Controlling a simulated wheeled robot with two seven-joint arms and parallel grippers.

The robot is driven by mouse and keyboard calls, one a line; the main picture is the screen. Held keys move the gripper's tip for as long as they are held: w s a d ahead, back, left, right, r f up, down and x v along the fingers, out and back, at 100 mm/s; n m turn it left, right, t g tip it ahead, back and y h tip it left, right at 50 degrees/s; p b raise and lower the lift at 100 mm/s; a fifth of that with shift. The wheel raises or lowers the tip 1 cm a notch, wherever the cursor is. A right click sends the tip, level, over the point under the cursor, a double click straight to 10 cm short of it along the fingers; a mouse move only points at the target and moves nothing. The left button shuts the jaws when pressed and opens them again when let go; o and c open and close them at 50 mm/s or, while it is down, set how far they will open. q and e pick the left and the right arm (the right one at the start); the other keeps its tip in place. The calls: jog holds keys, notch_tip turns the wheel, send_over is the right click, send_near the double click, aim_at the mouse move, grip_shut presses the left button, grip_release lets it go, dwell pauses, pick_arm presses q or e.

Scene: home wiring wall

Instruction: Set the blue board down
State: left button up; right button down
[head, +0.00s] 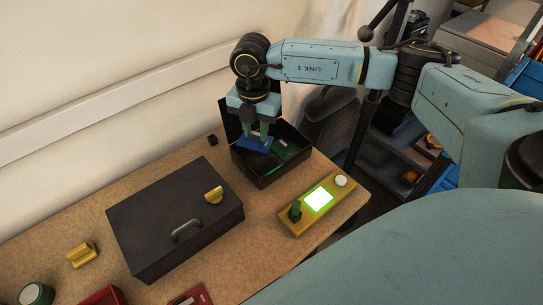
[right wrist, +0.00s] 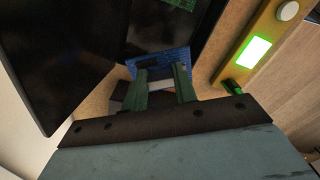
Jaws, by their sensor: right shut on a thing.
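My right gripper (head: 254,134) points down and is shut on the blue board (head: 252,144). In the right wrist view the blue board (right wrist: 160,61) shows just beyond the fingertips (right wrist: 163,80). The board overlaps the back left part of an open black box (head: 262,181). I cannot tell whether it touches the box or hangs above it. A green board (head: 281,146) lies inside the box, and part of it shows in the right wrist view (right wrist: 181,4). My left gripper is not in view.
A closed dark case (head: 150,215) with a metal handle and a yellow piece on top stands left of the box. A yellow panel (head: 293,226) with a lit screen and white knob lies to the right. A small black block (head: 212,140) sits near the wall.

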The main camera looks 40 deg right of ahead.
aim_at(260, 165)
jog(key=m, duration=0.3)
jog(key=d+m, duration=0.1)
jog(key=m, duration=0.1)
jog(key=shift+w+f+m, duration=0.2)
jog(key=shift+f+m, duration=0.1)
jog(key=shift+f, duration=0.3)
jog(key=shift+m, duration=0.3)
notch_tip(260, 165, down, 9)
jog(key=shift+f, duration=0.2)
jog(key=c, duration=1.1)
grip_release()
jog(key=shift+f, duration=0.15)
notch_tip(260, 165, up, 12)
jog(key=shift+r, duration=0.2)
